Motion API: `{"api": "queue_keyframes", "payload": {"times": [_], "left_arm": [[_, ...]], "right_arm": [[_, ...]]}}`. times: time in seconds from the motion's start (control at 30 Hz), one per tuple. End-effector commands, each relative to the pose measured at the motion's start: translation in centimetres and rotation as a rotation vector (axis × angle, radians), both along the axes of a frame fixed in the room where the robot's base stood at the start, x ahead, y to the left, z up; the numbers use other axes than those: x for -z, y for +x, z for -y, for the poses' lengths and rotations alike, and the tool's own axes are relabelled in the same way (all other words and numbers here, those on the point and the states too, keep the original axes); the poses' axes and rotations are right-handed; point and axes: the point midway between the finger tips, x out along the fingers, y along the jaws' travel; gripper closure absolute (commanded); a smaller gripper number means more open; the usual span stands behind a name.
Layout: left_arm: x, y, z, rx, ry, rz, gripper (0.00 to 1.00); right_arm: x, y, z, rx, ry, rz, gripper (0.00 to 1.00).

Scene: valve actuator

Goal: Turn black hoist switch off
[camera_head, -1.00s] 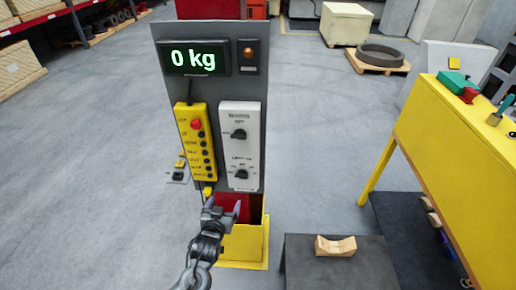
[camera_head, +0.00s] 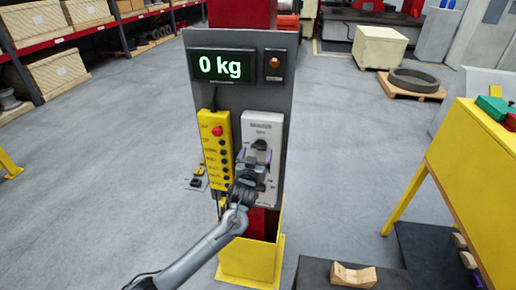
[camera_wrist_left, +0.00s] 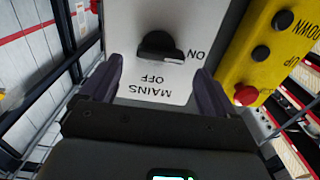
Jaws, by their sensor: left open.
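The white switch box (camera_head: 263,130) is mounted on a grey panel, with a black upper knob (camera_head: 259,144). In the left wrist view, this black knob (camera_wrist_left: 160,45) shows beside the upside-down labels MAINS, OFF and ON; its bar lies roughly sideways, one end towards ON. My left gripper (camera_head: 254,155) is in front of the box, just below the upper knob, covering much of the lower part. In the left wrist view, my left gripper (camera_wrist_left: 152,82) is open and empty, its purple-grey fingers apart with the knob ahead of the gap. My right gripper is not in view.
A yellow control pendant (camera_head: 217,150) with a red button hangs close left of the switch box. A display (camera_head: 222,66) reading 0 kg is above. A yellow workbench (camera_head: 475,160) stands at the right, and a dark block with a wooden cradle (camera_head: 353,275) is below.

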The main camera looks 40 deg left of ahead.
Motion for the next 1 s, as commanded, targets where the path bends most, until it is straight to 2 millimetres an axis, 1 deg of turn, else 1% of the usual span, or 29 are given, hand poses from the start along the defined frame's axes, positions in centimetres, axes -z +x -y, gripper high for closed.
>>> {"api": "queue_keyframes", "payload": {"times": [0.1, 0.3, 0.47, 0.7, 0.73, 0.77, 1.0], "left_arm": [[-0.1, 1.4, -0.8, -0.002, 0.0, -0.001, 0.11], [0.0, 2.8, -1.4, 0.0, 0.0, -0.001, 0.11], [0.0, 3.1, -1.6, 0.0, 0.0, -0.001, 0.11], [0.1, 3.2, -1.6, 0.0, 0.0, -0.001, 0.11], [0.0, 3.2, -1.6, 0.0, 0.0, -0.001, 0.12], [0.1, 3.2, -1.6, 0.0, 0.0, -0.001, 0.17], [0.1, 3.1, -1.6, 0.0, 0.0, -0.001, 0.54]], "right_arm": [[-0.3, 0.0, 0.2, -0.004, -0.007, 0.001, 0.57], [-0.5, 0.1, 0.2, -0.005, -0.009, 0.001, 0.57], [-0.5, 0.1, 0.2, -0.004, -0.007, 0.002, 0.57], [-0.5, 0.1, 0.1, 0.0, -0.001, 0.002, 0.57], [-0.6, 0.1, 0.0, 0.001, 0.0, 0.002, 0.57], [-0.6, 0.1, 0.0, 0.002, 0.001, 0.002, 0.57], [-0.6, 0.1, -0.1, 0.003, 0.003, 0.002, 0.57]]}}
